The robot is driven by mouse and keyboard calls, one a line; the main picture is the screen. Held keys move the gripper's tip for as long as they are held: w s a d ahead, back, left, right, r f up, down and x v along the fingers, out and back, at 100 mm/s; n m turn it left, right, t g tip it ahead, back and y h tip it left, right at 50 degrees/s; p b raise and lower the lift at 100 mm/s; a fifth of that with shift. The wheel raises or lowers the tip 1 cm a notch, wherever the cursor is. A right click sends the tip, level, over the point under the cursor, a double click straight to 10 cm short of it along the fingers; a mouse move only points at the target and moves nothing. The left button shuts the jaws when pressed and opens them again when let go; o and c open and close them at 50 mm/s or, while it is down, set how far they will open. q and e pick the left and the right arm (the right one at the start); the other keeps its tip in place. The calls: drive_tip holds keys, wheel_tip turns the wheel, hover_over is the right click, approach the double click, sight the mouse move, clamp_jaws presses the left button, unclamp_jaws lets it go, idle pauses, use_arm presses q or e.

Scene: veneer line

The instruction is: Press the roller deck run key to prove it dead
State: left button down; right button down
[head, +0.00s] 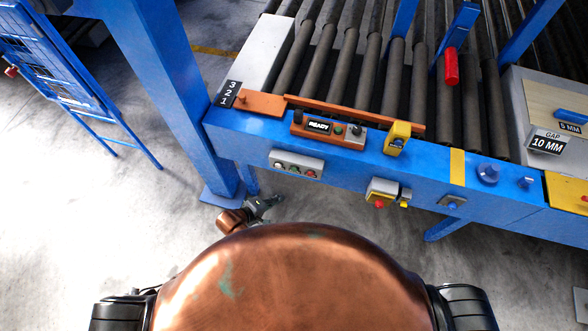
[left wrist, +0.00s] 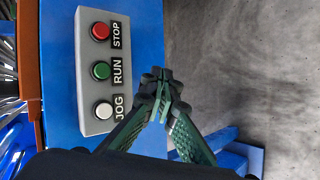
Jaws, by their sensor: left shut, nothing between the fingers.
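The grey key box (head: 297,164) is on the front of the blue roller deck frame. In the left wrist view the box (left wrist: 88,116) carries a red STOP key (left wrist: 100,31), a green RUN key (left wrist: 101,71) and a white JOG key (left wrist: 103,110). My left gripper (head: 277,199) is below the box in the head view. In the left wrist view its fingertips (left wrist: 160,84) are together and empty, to the right of the RUN and JOG labels. They look apart from the keys. My right gripper is not in view.
A yellow-and-grey switch box (head: 384,191) with a red button is right of the key box. A blue post (head: 172,80) stands at left. Grey floor lies open below.

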sight(294, 169)
use_arm(q)
drive_tip(key=d+r, duration=0.2)
drive_tip(key=shift+s+d+r+n+h, duration=0.1)
drive_tip(key=shift+s+r+n+h, duration=0.2)
drive_tip(key=shift+s+r, duration=0.05)
drive_tip(key=shift+w, duration=0.1)
drive_tip(key=w+d+b, duration=0.2)
drive_tip(key=w+b, duration=0.2)
drive_tip(key=w, duration=0.4)
drive_tip(key=shift+w+d, duration=0.15)
drive_tip(key=shift+d, duration=0.2)
idle(0.9)
